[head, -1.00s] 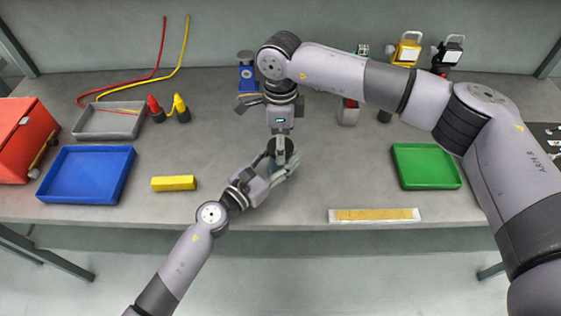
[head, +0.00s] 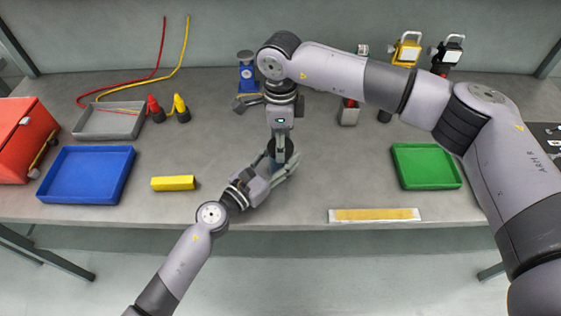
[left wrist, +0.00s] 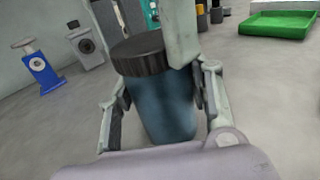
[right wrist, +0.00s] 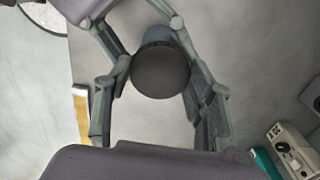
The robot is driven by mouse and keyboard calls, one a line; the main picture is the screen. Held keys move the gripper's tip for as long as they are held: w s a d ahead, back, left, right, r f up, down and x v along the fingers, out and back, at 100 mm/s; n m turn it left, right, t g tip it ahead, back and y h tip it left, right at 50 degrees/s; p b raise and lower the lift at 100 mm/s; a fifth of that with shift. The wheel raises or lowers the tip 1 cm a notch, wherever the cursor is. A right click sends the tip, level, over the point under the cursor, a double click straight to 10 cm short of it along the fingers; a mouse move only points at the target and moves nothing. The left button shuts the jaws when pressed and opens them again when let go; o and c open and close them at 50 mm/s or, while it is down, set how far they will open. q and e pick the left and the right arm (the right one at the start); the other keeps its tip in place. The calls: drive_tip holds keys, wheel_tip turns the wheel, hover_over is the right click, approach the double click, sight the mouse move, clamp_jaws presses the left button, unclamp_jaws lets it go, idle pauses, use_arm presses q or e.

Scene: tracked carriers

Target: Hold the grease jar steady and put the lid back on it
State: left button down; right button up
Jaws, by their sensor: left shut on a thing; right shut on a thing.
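The grease jar (left wrist: 165,108) is a blue-grey cylinder, standing near the middle of the bench front. My left gripper (head: 284,170) is shut around its body, with a finger on each side in the left wrist view. The dark ridged lid (left wrist: 138,52) sits on the jar's top with no clear gap; whether it is fully seated I cannot tell. My right gripper (right wrist: 160,78) comes from above and is shut on the lid, which also shows in its wrist view (right wrist: 160,72). The fingers partly hide the jar and lid in the head view.
A yellow block (head: 173,183) and a blue tray (head: 86,174) lie to the left. A green tray (head: 426,166) and a flat white-edged strip (head: 374,215) lie to the right. A blue device (head: 247,72) stands behind. Bench between the jar and green tray is clear.

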drive_tip(key=o, duration=1.4)
wheel_tip(320, 180, up, 12)
use_arm(q)
drive_tip(key=c, duration=0.7)
unclamp_jaws()
